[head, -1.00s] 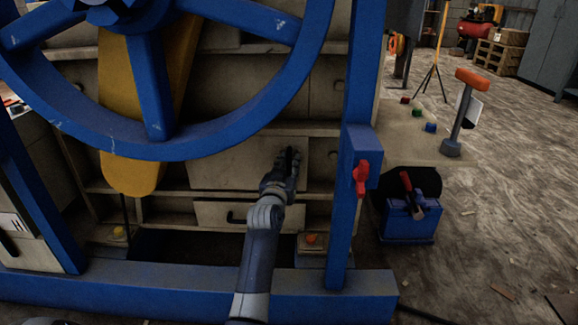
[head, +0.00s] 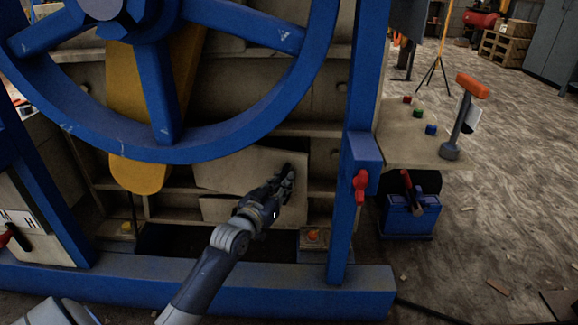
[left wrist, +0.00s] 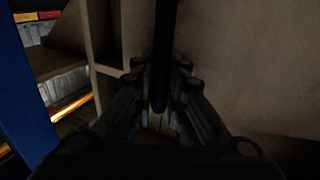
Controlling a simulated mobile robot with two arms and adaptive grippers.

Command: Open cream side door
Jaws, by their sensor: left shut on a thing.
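The cream side door (head: 235,170) is a low panel behind the blue wheel in the head view. Its right side stands out from the frame, with a dark gap above its top edge, so it is ajar. My left gripper (head: 284,180) is at the door's right part. In the left wrist view the left gripper (left wrist: 160,98) is shut on a black upright bar, the door handle (left wrist: 163,45). The door surface (left wrist: 245,65) fills the right of that view. The fingers hide part of the handle. My right gripper is not in view.
The big blue wheel (head: 235,135) hangs in front of the door's upper area. A blue post (head: 352,110) with a red lever (head: 360,186) stands close on the right. A blue beam (head: 330,287) crosses below. A blue toolbox (head: 410,215) sits further right, with open floor beyond.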

